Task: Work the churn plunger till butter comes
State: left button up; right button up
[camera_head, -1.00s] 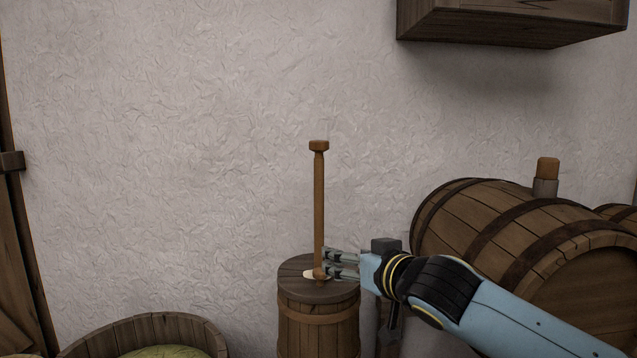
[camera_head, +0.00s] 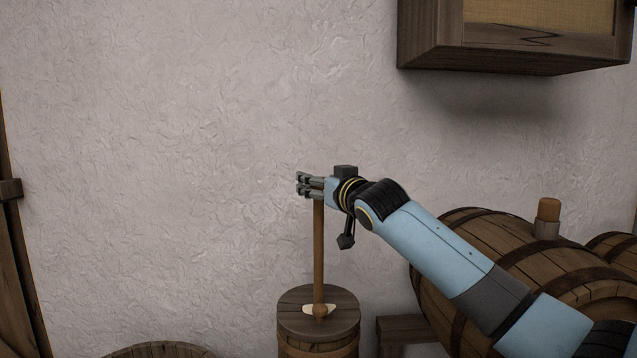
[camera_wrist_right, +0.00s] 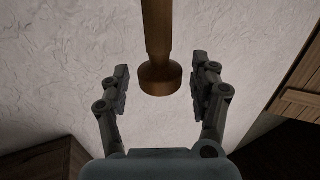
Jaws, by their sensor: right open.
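The wooden churn (camera_head: 291,329) stands upright at the lower middle of the head view; its lower part is cut off. The plunger staff (camera_head: 319,245) rises upright from the lid, with a small pale patch at its foot. My right gripper (camera_head: 300,185) is level with the staff's top and hides the end knob in the head view. In the right wrist view the knob (camera_wrist_right: 160,79) shows between the two spread fingers (camera_wrist_right: 161,85), with a gap on each side. The gripper is open and holds nothing. My left gripper is not in view.
A large barrel (camera_head: 480,222) lies on its side at the right, behind my right arm. A wall cabinet (camera_head: 520,55) hangs at the upper right. A round tub (camera_head: 160,350) shows its rim at the lower left. The wall left of the churn is bare.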

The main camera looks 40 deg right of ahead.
jog(key=shift+w, duration=0.45)
jog(key=shift+c, duration=0.5)
grip_shut()
